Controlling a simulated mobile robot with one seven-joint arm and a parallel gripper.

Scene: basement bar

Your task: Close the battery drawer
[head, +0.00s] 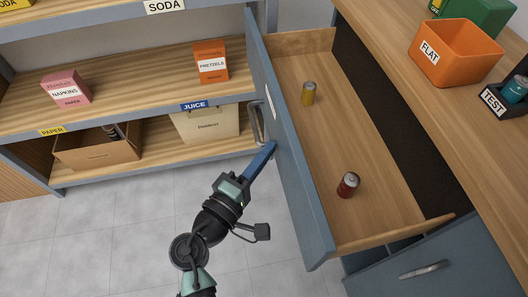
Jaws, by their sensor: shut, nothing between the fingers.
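The battery drawer (388,190) is pulled open, with a wooden inside and a blue-grey front panel (296,180). A yellow battery (309,93) and a dark red battery (348,185) stand apart inside it. The drawer's metal handle (256,122) is on the outer face of the front panel. My gripper (268,150) is shut and empty, with its blue fingers pointing at the outer face just below the handle. The tips look to be at or very near the panel; I cannot tell whether they touch it.
The wooden counter (408,88) over the drawer holds an orange FLAT bin (456,54) and a black TEST holder (497,102). A closed drawer (430,262) is below. Shelves on the left hold a napkins box (66,87), a pretzels box (211,62) and cartons. Tiled floor (90,240) is clear.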

